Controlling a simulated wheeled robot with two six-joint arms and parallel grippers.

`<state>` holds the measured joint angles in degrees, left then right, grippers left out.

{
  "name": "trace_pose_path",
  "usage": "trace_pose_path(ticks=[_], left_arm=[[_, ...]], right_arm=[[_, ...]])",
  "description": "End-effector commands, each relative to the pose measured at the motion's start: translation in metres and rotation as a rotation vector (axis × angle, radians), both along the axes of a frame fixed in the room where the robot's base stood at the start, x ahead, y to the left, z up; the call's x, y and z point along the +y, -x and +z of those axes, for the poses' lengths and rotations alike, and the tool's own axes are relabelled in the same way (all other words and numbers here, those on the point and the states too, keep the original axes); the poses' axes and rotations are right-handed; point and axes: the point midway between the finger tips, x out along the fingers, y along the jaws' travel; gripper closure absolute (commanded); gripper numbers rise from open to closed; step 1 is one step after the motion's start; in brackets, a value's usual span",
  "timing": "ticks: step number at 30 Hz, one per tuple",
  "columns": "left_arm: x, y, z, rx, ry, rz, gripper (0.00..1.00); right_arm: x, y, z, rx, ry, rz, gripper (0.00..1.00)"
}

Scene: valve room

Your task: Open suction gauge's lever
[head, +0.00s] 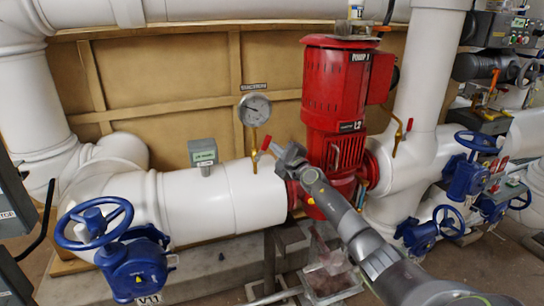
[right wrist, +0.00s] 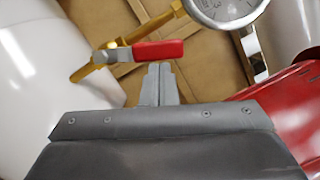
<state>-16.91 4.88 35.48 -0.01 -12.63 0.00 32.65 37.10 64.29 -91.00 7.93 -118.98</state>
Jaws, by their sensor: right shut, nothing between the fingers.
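The suction gauge (head: 254,109) is a round white dial on a thin brass stem above the white pipe, under a dark label (head: 253,87). Its small red lever (head: 266,143) sticks out to the right of the stem, tilted. My right gripper (head: 274,148) is shut and empty. In the wrist view its fingertips (right wrist: 159,68) are just below the lever's grip; whether they touch cannot be told. My left gripper is not in view.
The red pump (head: 335,120) stands close to the right of the gauge. The white pipe (head: 220,195) runs below, with a grey box (head: 203,153) on it. A blue handwheel valve (head: 133,265) is at lower left. Several more blue valves are at right.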

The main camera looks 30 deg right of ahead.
Motion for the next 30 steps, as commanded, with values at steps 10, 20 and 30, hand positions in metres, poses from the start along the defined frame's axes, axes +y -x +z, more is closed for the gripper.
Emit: trace_pose_path(ticks=[10,20,30], left_arm=[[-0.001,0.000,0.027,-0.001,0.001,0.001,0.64],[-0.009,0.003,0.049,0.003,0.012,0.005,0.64],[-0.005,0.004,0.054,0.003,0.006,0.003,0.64]], right_arm=[[0.008,-0.002,0.015,0.043,0.171,0.000,1.00],[0.022,-0.005,0.022,0.086,0.353,0.001,1.00],[0.028,-0.007,0.023,0.087,0.361,-0.001,1.00]])
